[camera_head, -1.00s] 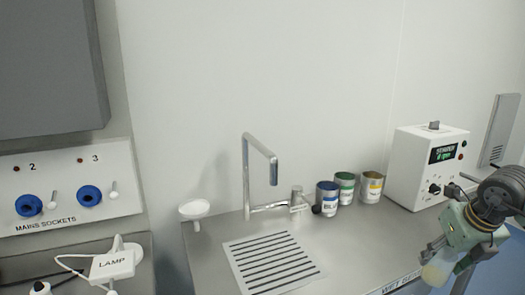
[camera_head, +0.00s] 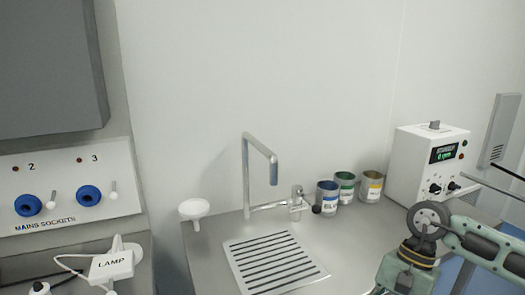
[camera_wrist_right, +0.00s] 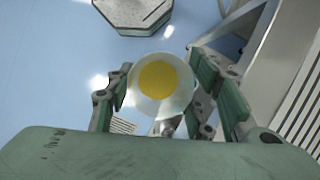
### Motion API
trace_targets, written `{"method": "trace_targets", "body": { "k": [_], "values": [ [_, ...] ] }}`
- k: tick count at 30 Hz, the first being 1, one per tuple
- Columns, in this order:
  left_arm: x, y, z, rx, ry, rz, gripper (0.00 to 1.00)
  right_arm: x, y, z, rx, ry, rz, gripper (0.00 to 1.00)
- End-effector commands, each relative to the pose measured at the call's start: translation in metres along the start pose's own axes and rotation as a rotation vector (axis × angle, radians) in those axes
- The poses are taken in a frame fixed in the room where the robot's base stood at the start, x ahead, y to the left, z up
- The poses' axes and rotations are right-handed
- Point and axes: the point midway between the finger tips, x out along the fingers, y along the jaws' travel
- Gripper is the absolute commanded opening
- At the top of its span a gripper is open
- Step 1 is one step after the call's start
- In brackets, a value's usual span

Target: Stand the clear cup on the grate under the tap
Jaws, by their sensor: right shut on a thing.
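The clear cup (camera_wrist_right: 160,84) shows in the right wrist view, seen end-on, with a round yellow patch inside it. My right gripper (camera_wrist_right: 163,92) is shut on it, one finger on each side. In the head view my right gripper (camera_head: 400,276) is at the lower right, off the bench's front right, and the cup is hidden below the frame. The slotted grate (camera_head: 237,262) lies on the bench, left of this gripper, and nothing stands on it. The tap (camera_head: 273,170) rises behind the grate with its spout pointing down. My left gripper is not in view.
Blue, green and yellow-labelled cans (camera_head: 327,199) stand right of the tap. A white instrument box (camera_head: 418,170) is behind my right arm. A white funnel-like dish (camera_head: 194,209) is at the bench's left. Bench space between grate and cans is clear.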

Motion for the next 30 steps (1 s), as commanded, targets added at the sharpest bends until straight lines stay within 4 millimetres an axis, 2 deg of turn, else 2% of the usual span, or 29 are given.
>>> {"method": "trace_targets", "body": {
  "k": [3,6,11,15,30],
  "values": [
    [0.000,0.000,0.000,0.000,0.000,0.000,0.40,0.017,0.005,0.028,-0.307,0.002,0.128,0.22],
    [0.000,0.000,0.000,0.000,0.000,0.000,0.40,0.028,0.012,0.046,-0.522,0.002,0.217,0.22],
    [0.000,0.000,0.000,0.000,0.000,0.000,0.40,0.038,0.020,0.063,-0.732,0.003,0.303,0.22],
    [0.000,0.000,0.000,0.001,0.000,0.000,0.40,0.042,0.022,0.068,-0.786,0.000,0.323,0.22],
    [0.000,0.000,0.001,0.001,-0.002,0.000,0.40,0.040,0.022,0.066,-0.778,0.003,0.321,0.22]
  ]
}}
